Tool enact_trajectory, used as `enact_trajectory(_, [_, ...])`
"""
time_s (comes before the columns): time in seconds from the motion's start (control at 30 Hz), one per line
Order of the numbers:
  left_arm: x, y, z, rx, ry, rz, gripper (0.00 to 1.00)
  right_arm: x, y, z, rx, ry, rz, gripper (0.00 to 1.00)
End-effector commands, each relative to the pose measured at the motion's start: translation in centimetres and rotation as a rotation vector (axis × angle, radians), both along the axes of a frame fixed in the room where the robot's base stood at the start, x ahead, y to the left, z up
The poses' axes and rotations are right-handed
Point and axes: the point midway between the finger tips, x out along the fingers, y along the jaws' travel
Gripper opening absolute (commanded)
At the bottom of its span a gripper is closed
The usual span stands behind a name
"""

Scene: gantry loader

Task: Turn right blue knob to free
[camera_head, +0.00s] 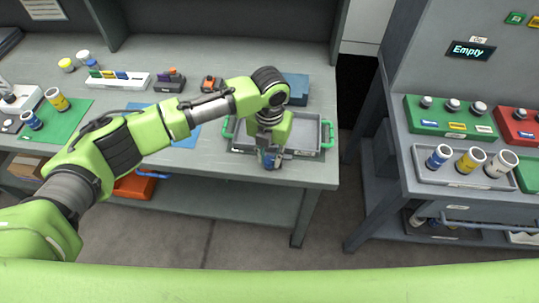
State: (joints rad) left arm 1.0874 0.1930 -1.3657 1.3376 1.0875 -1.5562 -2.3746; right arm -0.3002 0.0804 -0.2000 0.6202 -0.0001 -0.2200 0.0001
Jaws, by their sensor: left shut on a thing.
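My left gripper (270,157) points down at the front of a grey tray (308,152) with green handles on the bench. It is shut on a small blue thing (268,160), mostly hidden by the fingers. I cannot tell whether this is the right blue knob, and no knob marking can be read. My right gripper is not in view.
A blue box (296,88) stands behind the tray. A white rack (118,79), small devices and a green mat (55,120) with vials are on the left. At right, past a gap, a grey tray (440,178) holds vials below an "Empty" display (470,50).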

Motion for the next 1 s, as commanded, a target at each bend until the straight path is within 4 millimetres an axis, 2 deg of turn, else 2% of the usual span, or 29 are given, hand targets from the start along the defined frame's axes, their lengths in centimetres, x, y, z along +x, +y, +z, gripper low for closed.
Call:
enact_trajectory(0.03, [0.2,0.0,0.2,-0.002,-0.005,-0.001,0.02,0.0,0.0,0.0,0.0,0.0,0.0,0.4])
enact_trajectory(0.07, [0.2,0.0,0.2,-0.002,-0.005,-0.001,0.26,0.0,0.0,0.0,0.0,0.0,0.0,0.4])
enact_trajectory(0.1, [0.2,0.0,0.2,-0.002,-0.005,-0.001,0.3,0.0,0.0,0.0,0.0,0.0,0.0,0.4])
enact_trajectory(0.4, [0.1,0.0,0.1,-0.001,-0.002,0.0,0.3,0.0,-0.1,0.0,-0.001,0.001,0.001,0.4])
enact_trajectory(0.53, [0.1,0.0,1.0,-0.001,-0.003,0.0,0.3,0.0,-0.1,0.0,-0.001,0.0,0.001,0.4])
enact_trajectory(1.0, [0.1,-0.1,10.1,-0.002,-0.006,-0.001,0.3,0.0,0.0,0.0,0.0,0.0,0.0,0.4])
